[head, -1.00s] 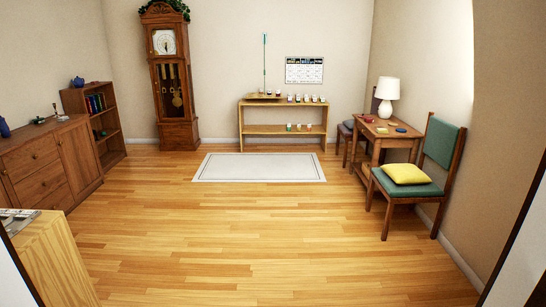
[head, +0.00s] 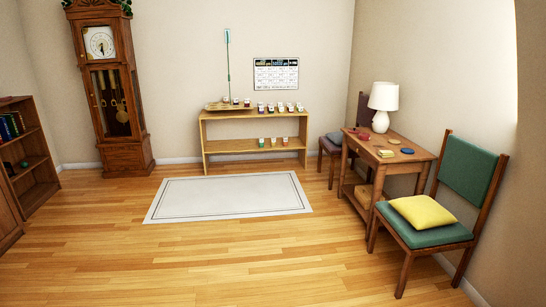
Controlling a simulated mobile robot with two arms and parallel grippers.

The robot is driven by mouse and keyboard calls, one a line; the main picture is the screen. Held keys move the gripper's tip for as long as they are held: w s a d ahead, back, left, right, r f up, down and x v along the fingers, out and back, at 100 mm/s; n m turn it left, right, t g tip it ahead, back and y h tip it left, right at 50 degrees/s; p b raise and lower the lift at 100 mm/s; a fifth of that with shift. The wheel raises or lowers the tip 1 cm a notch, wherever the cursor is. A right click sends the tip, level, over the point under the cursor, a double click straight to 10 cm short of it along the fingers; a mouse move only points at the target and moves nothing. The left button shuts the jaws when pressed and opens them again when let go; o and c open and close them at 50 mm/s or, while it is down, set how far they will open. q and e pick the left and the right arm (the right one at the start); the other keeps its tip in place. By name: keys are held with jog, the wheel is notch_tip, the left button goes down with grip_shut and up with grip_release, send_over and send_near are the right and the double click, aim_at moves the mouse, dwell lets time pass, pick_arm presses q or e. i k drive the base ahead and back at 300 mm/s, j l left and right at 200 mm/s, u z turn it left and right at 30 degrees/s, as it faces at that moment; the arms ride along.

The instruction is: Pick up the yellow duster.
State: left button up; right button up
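I cannot clearly make out a yellow duster. A small yellowish item (head: 385,153) lies at the front of the wooden side table (head: 421,157) at the right, too small to identify. A plain yellow cushion (head: 423,211) lies on the seat of the green chair (head: 470,177) in the right foreground. Neither of my grippers shows in the head view.
A low shelf (head: 255,147) with several small pots stands at the back wall; a thin pole (head: 228,60) rises behind it. A grandfather clock (head: 115,110) and bookcase (head: 36,172) stand left. A pale rug (head: 230,196) lies mid-floor. The floor is clear.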

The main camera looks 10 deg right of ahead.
aim_at(382, 154)
jog(key=i+z, duration=0.2)
jog(key=i, duration=0.35)
jog(key=i+z, duration=0.25)
jog(key=i, duration=0.3)
jog(key=i+j+z, duration=0.2)
jog(key=i, duration=0.4)
jog(key=i+j+z, duration=0.25)
jog(key=i, duration=0.3)
jog(key=i+z, duration=0.1)
jog(key=i, duration=0.75)
jog(key=i+z, duration=0.15)
jog(key=i, duration=0.7)
jog(key=i+j+z, duration=0.1)
jog(key=i, duration=0.8)
